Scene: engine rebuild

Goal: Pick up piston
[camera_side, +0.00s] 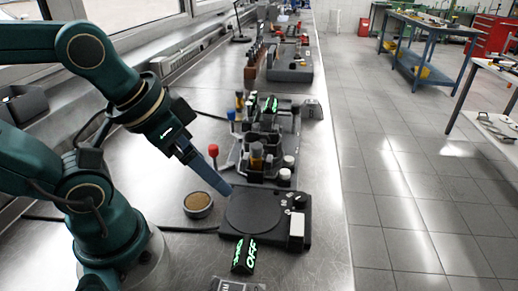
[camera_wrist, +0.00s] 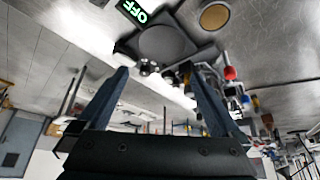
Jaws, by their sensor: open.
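I cannot tell for sure which thing is the piston. A short round grey piece with a brown top (camera_side: 198,203) stands on the steel bench left of a flat black device; its brown top also shows in the wrist view (camera_wrist: 214,16). My gripper (camera_side: 226,189) is low, at the back left edge of the device. In the wrist view my gripper (camera_wrist: 154,72) has its two fingers wide apart with nothing held between them.
The flat black device (camera_side: 253,210) has a round plate and knobs. A green-lit OFF sign (camera_side: 245,255) stands before it. A red-topped part (camera_side: 213,151) stands close to my arm. More fixtures (camera_side: 290,68) line the bench behind.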

